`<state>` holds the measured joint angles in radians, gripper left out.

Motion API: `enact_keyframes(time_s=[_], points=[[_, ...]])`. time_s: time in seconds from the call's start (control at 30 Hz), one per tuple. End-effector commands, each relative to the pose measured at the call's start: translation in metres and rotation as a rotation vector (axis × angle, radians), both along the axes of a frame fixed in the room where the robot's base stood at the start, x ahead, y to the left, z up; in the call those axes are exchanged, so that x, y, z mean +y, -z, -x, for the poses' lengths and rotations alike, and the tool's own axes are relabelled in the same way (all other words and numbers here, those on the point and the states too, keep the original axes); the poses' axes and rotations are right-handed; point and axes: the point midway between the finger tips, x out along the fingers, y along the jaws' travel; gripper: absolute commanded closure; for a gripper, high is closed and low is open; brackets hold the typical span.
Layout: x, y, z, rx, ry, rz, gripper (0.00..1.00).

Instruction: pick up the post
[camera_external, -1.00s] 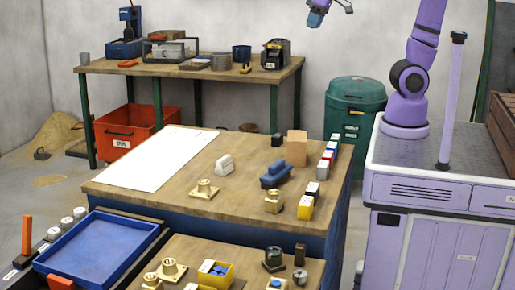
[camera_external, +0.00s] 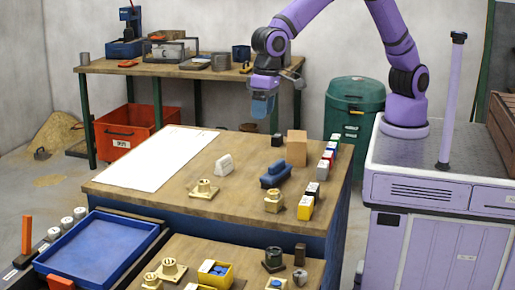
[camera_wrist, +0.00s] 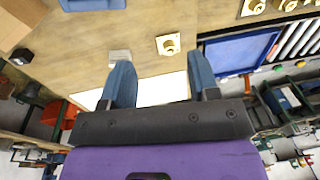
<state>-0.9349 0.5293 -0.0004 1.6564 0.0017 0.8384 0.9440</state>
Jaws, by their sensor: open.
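A brass flanged piece with a short upright post (camera_external: 203,188) stands on the wooden table; it also shows in the wrist view (camera_wrist: 168,44). A second brass piece (camera_external: 273,201) stands to its right, near the table's front edge. I cannot tell for certain which one is the post. My gripper (camera_external: 262,106) hangs above the far side of the table, pointing down, well clear of both pieces. In the wrist view its blue fingers (camera_wrist: 160,86) are apart with nothing between them.
A blue tray (camera_external: 97,250) is front left.

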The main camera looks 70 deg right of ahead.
Motion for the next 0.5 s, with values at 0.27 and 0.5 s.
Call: enact_keyframes(time_s=[0.27, 0.5], points=[[0.109, 0.107, 0.074, 0.048, -0.006, 0.052, 0.45], [0.162, 0.181, 0.137, 0.065, -0.001, 0.085, 0.45]])
